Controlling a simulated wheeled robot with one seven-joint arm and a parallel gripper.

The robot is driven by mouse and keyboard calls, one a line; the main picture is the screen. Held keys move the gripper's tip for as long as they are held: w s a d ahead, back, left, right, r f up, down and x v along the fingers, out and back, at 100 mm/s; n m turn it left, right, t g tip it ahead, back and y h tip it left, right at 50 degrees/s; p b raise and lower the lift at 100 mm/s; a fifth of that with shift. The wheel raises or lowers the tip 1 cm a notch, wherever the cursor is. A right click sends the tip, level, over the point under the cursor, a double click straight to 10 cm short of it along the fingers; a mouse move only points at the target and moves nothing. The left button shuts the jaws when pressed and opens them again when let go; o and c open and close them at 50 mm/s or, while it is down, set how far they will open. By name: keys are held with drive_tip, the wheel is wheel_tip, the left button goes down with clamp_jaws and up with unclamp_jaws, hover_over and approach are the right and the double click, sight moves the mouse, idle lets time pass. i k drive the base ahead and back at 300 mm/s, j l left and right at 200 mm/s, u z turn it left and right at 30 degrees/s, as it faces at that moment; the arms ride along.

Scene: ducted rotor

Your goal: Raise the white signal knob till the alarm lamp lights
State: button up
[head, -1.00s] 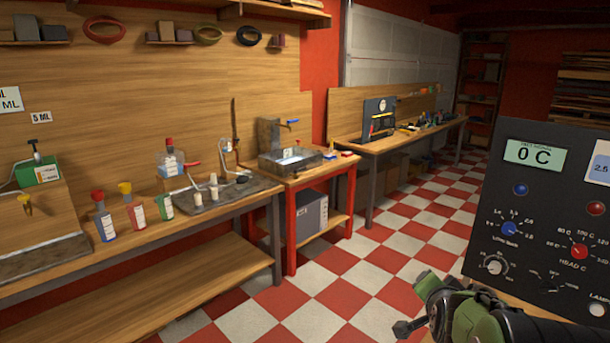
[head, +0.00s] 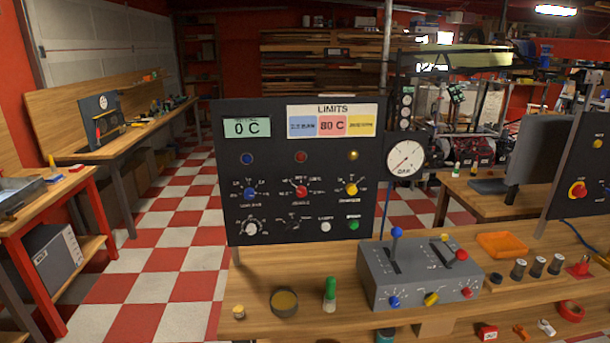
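A black control panel (head: 270,180) stands upright on the wooden bench. A white knob with a scale around it (head: 250,228) sits at its lower left; its label is too small to read. Above are a blue lamp (head: 247,158), a red lamp (head: 301,156) and a yellow lamp (head: 353,155). The blue and red lamps look dark; the yellow looks somewhat brighter, but I cannot tell if it is lit. Which is the alarm lamp is not readable. The green display (head: 247,127) reads 0 C. My gripper is not in view.
Blue (head: 250,194), red (head: 301,191) and yellow (head: 351,188) knobs sit above the white one. A white button (head: 326,226) is to its right. A grey lever box (head: 420,275), green-capped bottle (head: 330,294) and round tin (head: 284,302) stand in front.

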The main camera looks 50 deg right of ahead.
sight(250, 229)
drive_tip(key=z, duration=1.55)
drive_tip(key=k+l, duration=0.05)
